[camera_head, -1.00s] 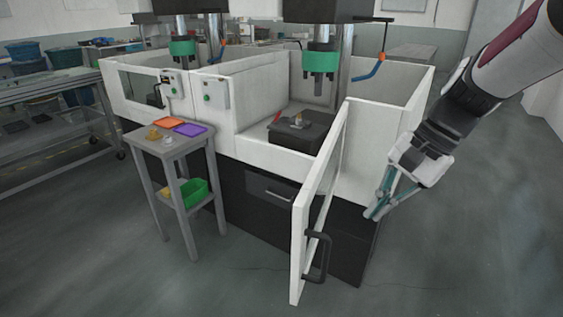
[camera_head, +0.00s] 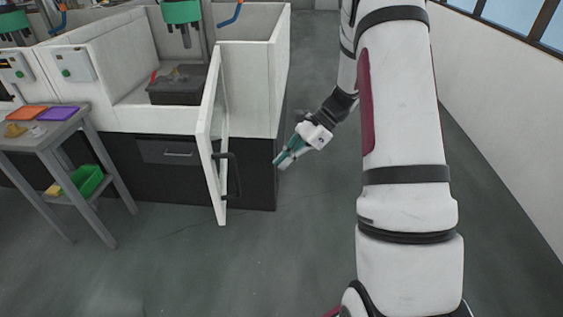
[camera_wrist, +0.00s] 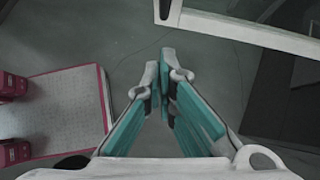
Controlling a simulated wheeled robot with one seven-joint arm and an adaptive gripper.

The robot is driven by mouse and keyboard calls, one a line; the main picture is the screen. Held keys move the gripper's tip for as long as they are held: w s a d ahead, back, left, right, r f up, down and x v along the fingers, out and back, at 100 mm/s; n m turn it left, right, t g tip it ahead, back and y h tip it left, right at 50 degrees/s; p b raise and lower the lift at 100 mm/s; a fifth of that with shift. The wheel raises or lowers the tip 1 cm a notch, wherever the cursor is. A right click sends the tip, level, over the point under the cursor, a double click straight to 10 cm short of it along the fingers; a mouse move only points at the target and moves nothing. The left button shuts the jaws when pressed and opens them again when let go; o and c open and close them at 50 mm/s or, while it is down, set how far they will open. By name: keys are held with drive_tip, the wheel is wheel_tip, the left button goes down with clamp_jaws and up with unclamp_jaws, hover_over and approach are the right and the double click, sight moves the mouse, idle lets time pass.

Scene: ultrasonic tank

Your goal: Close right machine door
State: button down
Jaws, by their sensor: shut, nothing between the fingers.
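The right machine's door (camera_head: 206,130) stands open in the head view, swung out toward me from the white enclosure. It has a white frame, a clear pane and a black handle (camera_head: 232,175) on its outer side. My gripper (camera_head: 281,163) is shut and empty, to the right of the door and apart from it, near the dark base's right corner. In the wrist view the fingertips of my gripper (camera_wrist: 167,58) come together over the floor. Part of the door frame (camera_wrist: 240,28) shows at the upper right there, also apart from the fingers.
A grey side table (camera_head: 50,137) with orange and purple trays stands at the left, a green bin (camera_head: 85,181) on its lower shelf. A black block (camera_head: 177,88) sits inside the right machine. The floor (camera_head: 170,270) in front is clear. A wall (camera_head: 510,130) runs along the right.

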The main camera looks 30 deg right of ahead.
drive_tip(key=w+a+f+p, duration=0.1)
drive_tip(key=a+f, duration=0.4)
drive_tip(key=a, duration=0.4)
drive_tip(key=shift+w+p, duration=0.35)
drive_tip(key=shift+w, duration=0.05)
